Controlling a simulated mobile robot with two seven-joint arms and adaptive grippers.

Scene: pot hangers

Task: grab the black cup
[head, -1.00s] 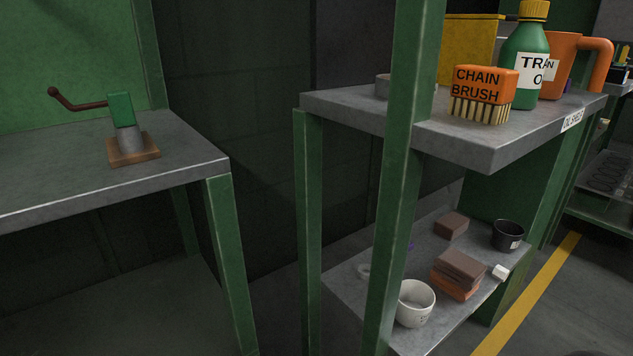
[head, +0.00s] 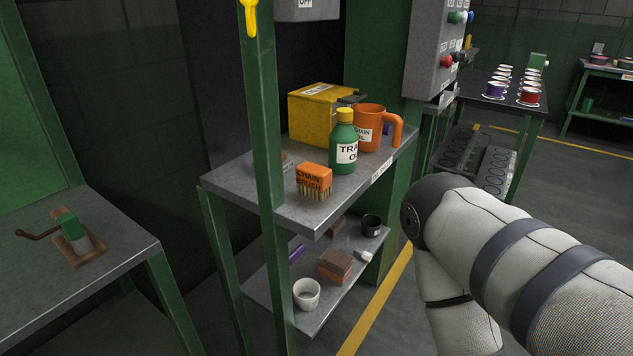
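The black cup (head: 372,225) stands upright on the lower shelf (head: 319,313) of the green-framed rack, at its far right end. It has a small pale label on its side. My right arm comes in at the right of the view and bends downward in front of the floor, to the right of the rack. Its gripper is below the picture edge or hidden. My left arm and gripper do not show.
The lower shelf also holds a white cup (head: 306,294) and stacked brown blocks (head: 335,265). Above are a chain brush (head: 313,179), a green bottle (head: 343,148), an orange mug (head: 371,128) and a yellow box (head: 318,115). A green post (head: 262,150) stands in front.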

